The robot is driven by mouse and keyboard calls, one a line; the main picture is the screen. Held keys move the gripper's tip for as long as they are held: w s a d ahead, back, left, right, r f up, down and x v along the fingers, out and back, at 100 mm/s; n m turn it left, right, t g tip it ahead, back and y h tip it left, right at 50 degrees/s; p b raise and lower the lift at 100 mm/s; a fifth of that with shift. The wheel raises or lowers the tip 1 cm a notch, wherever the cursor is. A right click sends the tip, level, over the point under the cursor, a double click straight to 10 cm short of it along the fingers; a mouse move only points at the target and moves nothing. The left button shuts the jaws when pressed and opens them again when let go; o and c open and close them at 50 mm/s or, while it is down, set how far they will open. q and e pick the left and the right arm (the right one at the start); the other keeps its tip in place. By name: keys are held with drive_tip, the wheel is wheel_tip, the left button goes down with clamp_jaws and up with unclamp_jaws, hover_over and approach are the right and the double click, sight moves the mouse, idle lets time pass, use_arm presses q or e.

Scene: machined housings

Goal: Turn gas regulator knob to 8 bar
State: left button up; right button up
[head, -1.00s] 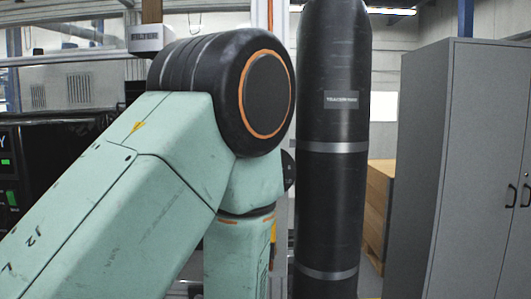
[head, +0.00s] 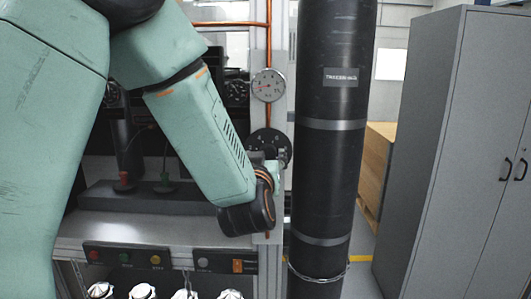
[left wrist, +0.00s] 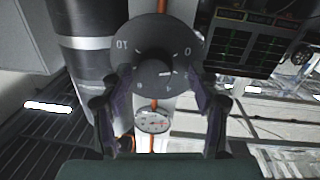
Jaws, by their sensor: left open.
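The regulator's dark round dial (head: 272,142) is on the pale post, below a white-faced pressure gauge (head: 268,85). In the left wrist view the dial (left wrist: 150,38) shows upside down, with 10 and 0 legible near its rim. The dark knob (left wrist: 154,75) at its middle has a small pale mark on its right side. My left gripper (left wrist: 160,80) is open, with one finger on each side of the knob. I cannot tell whether the fingers touch it. In the head view the left gripper (head: 271,163) is partly hidden by its wrist. The gauge reading is too small to tell.
A tall black cylinder (head: 325,155) stands just right of the post, with a chain round its lower part. A grey cabinet (head: 425,160) is farther right. Below my left arm are a bench (head: 100,225) and a button panel (head: 130,257). An orange pipe (head: 268,45) runs above the gauge.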

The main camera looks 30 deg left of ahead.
use_arm(q)
drive_tip(key=shift+w+d+r, duration=0.2)
drive_tip(key=shift+w+d, duration=0.15)
drive_tip(key=shift+w, duration=0.25)
drive_tip(key=shift+a+f, duration=0.2)
drive_tip(key=shift+a, duration=0.45)
drive_tip(key=c, duration=0.5)
drive_tip(key=shift+w+d, duration=0.1)
drive_tip(key=shift+d, duration=0.3)
drive_tip(key=c, duration=0.3)
drive_tip(key=shift+a, duration=0.15)
drive_tip(key=c, duration=0.4)
